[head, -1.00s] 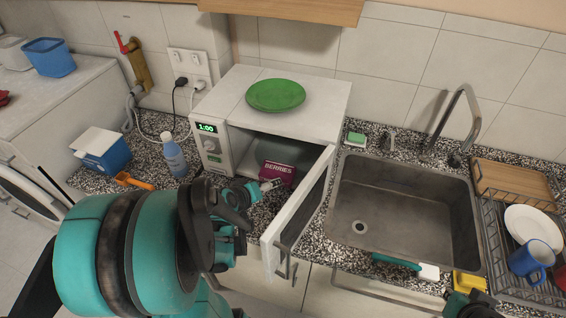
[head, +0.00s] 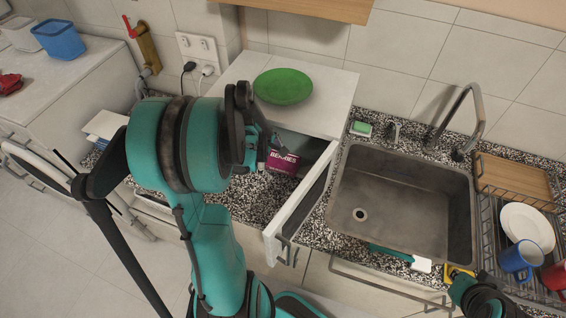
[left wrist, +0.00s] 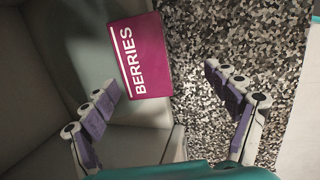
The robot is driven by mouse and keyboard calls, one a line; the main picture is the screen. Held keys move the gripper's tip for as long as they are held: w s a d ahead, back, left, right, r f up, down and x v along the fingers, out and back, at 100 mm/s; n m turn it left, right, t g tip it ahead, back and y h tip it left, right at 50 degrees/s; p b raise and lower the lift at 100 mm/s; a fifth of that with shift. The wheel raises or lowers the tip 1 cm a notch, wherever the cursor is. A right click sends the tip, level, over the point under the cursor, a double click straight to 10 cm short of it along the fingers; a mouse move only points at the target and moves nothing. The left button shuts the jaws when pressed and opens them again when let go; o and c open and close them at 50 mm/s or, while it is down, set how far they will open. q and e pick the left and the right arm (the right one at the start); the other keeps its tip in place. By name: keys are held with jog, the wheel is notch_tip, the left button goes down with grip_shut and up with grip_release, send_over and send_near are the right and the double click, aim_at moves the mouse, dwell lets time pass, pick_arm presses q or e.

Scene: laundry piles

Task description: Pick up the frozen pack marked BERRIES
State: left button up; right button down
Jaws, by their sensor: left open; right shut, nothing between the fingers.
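The magenta pack marked BERRIES (head: 283,162) sits at the mouth of the open microwave (head: 322,95). In the left wrist view the pack (left wrist: 138,55) lies beyond the fingertips, nearer the left finger, with its label running up its side. My left gripper (left wrist: 163,80) is open with nothing between its fingers. In the head view my left gripper (head: 270,142) is just above and left of the pack, and its wrist hides much of the microwave front. My right gripper (head: 472,290) is at the bottom right, shut and empty, by the counter's front edge.
The microwave door (head: 300,210) stands open to the right of the pack. A green plate (head: 283,86) lies on the microwave. The sink (head: 400,200) is right of the door, with a dish rack (head: 510,275) beyond. Speckled counter (head: 250,200) before the microwave is clear.

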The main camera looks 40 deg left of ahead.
aim_at(282, 161)
pick_arm(q)
jog(key=shift+w+d, duration=0.2)
jog(key=shift+w, duration=0.8)
jog(key=b+x, duration=0.1)
jog(key=x, duration=0.4)
jog(key=shift+w, duration=0.25)
jog(key=c, duration=1.5)
